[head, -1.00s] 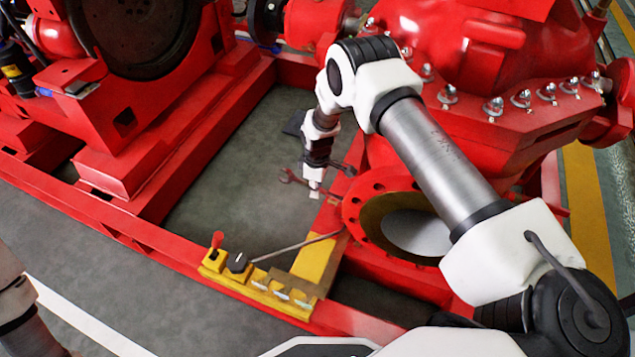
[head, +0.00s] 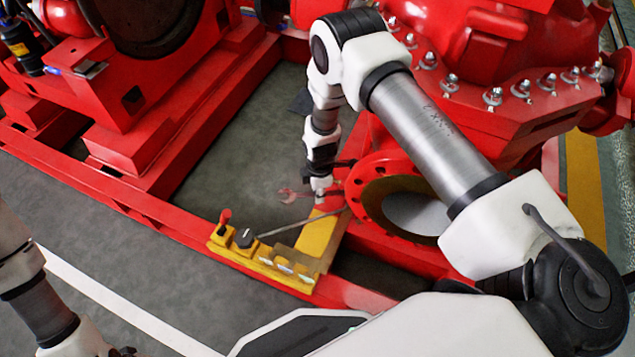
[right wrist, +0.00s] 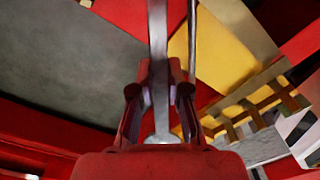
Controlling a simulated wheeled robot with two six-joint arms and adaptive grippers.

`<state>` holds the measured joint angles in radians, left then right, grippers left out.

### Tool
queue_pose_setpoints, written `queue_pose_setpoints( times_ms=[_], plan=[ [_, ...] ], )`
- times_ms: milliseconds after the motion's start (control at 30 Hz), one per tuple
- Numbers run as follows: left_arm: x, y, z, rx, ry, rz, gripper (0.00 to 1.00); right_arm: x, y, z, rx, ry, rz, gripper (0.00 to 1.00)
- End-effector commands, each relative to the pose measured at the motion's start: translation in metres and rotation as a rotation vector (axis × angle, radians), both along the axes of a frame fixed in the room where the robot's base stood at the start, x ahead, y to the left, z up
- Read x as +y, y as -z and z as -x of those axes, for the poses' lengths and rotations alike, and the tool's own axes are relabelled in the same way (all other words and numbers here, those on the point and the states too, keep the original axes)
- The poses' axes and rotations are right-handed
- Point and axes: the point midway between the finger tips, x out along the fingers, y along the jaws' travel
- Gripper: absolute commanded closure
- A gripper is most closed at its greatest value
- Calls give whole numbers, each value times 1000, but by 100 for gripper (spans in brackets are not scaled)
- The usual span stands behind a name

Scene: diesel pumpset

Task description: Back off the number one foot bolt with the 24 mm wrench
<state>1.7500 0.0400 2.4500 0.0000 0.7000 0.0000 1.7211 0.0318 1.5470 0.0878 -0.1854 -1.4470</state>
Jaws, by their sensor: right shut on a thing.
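My right gripper (head: 320,190) points down beside the pump's round flange, over the base frame's inner edge. In the right wrist view the wrench's grey shank (right wrist: 158,35) runs upward from between the two fingers (right wrist: 160,85). I cannot make out the number one foot bolt; the gripper and arm cover much of the area near the pump foot. My left arm (head: 38,295) hangs at the lower left, with its fingers out of frame.
The grey floor bay (head: 225,165) is open. The pump (head: 480,50) stands close on the right.

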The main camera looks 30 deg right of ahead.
Motion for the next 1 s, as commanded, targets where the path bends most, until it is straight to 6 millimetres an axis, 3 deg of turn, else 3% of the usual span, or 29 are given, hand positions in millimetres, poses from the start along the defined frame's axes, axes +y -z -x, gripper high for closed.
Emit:
queue_pose_setpoints(
  times_ms=[300, 1000],
  plan=[
    [0, -4, 0, 0, 0, 0, 60, 4, 0, 24, 0, -147, 0, 100],
    [0, -14, 0, 0, 0, 0, 60, 4, -14, 23, -1, -147, 0, 100]
  ],
)
